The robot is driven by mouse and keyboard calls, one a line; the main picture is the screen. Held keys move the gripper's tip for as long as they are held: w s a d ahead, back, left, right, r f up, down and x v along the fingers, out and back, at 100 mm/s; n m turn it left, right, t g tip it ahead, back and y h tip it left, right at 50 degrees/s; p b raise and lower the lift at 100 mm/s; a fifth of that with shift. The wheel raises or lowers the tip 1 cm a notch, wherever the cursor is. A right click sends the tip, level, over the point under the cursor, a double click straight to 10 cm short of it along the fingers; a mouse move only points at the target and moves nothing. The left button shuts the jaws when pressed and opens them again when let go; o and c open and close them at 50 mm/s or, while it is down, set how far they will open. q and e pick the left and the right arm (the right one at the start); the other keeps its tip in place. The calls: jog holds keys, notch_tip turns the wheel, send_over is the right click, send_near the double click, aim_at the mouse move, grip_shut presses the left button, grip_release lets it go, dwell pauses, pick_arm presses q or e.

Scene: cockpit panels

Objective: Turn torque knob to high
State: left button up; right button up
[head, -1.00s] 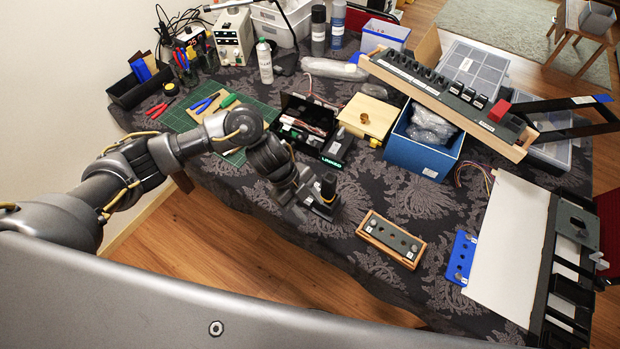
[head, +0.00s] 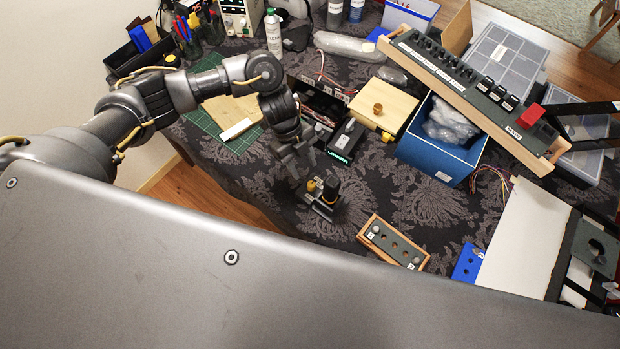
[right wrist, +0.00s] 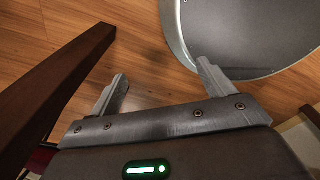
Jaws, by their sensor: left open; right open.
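A small black device (head: 327,196) with an upright black part and a yellow knob (head: 311,186) stands near the table's front edge in the head view. My left gripper (head: 296,166) is open and empty just up and left of it, apart from the black part. A brown round knob (head: 377,108) sits on a pale wooden box farther back. A tilted panel (head: 460,80) carries a row of black knobs. I cannot read which knob is marked torque. My right gripper (right wrist: 162,78) is open and empty above the wood floor in the right wrist view.
A small wooden-framed block (head: 394,243) lies right of the device. A blue bin (head: 440,155) stands behind it. A black box (head: 347,140) sits close behind the left gripper. My grey body covers the lower head view. Patterned cloth between device and block is clear.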

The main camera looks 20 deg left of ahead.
aim_at(311, 184)
pick_arm(q)
jog(key=p+x, duration=0.1)
jog(key=x, duration=0.5)
jog(key=shift+f, duration=0.45)
jog(key=shift+d+f, duration=0.2)
jog(key=shift+f, duration=0.2)
pick_arm(e)
jog(key=shift+w+r, duration=0.65)
jog(key=shift+w, duration=0.05)
pick_arm(q)
grip_shut()
pick_arm(e)
jog(key=shift+f, duration=0.1)
